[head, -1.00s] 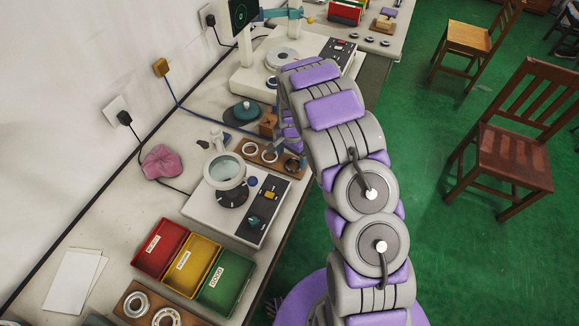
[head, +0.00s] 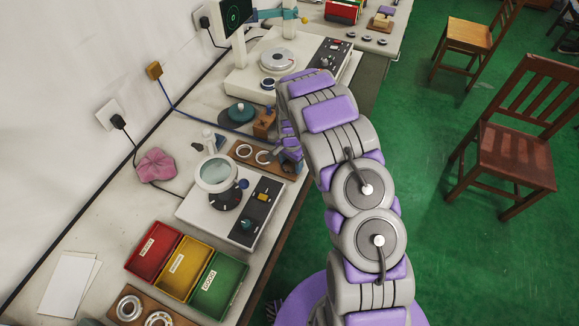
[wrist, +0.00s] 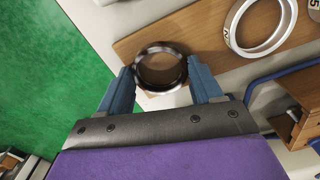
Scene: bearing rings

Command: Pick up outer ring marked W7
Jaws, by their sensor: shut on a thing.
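A dark, shiny metal ring (wrist: 164,48) sits between the two blue fingers of my gripper (wrist: 161,68) in the wrist view. The fingers are shut on it from both sides, over the end of a wooden board (wrist: 200,35). I can read no mark on this ring, so I cannot tell if it is W7. I cannot tell whether it still touches the board.
A white instrument with a round magnifier (head: 216,173) stands in front of the board. Red, yellow and green trays (head: 219,284) are nearer. A teal-topped round object (head: 241,113) and a small wooden block (head: 264,124) stand close behind. Green floor lies beyond the bench edge.

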